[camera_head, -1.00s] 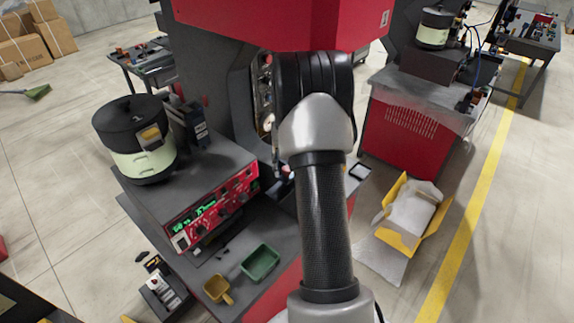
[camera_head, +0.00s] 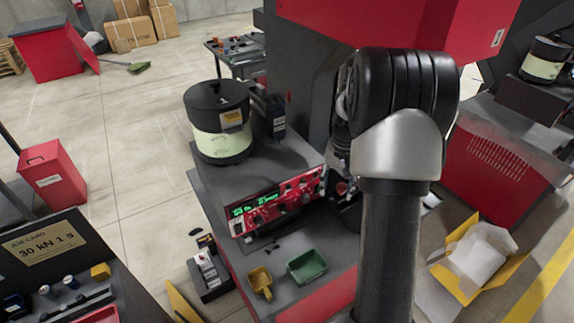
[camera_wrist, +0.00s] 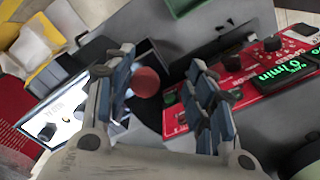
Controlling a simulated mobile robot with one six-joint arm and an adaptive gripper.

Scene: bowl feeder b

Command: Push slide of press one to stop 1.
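Press one appears to be the large red machine (camera_head: 400,22) with a small "1" plate at its upper right. My arm covers its working area in the head view, so I cannot make out the slide or its stops. In the wrist view my gripper (camera_wrist: 160,75) has its two blue-padded fingers apart. A round red knob (camera_wrist: 146,81) shows between them, nearer the left finger; I cannot tell whether it touches. Whether this knob belongs to the slide is unclear. My gripper is hidden behind my arm in the head view.
A red control panel (camera_head: 280,202) with green displays sits left of my arm, below a black-and-cream bowl feeder (camera_head: 219,138). A green tray (camera_head: 307,267) and yellow scoop (camera_head: 260,281) lie in front. A yellow open box (camera_head: 454,279) stands right. Floor at left is partly clear.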

